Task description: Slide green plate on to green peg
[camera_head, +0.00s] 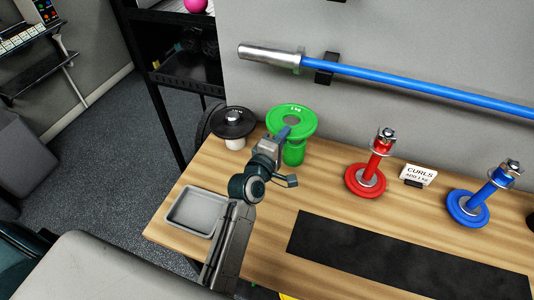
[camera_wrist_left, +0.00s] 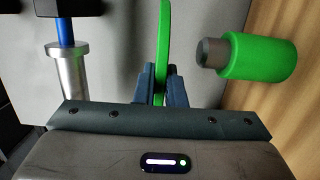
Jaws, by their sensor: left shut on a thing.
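My left gripper (camera_head: 284,133) is shut on the near rim of the green plate (camera_head: 302,113), which is held level. In the left wrist view the gripper (camera_wrist_left: 160,88) pinches the plate (camera_wrist_left: 164,30), seen edge-on. The thick green peg (camera_head: 294,156) stands upright on the bench, partly hidden by the plate and gripper in the head view. The wrist view shows the peg (camera_wrist_left: 265,57) with its narrower grey tip toward the plate. A gap separates the tip from the plate, so the plate is above the peg and not around it. My right gripper is out of view.
A black plate (camera_head: 233,121) on a white stand is left of the green plate. A red plate on a peg (camera_head: 366,180) and a blue one (camera_head: 467,208) stand to the right. A grey tray (camera_head: 197,211) and black mat (camera_head: 400,258) lie nearer. A blue bar (camera_head: 420,88) crosses the wall behind.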

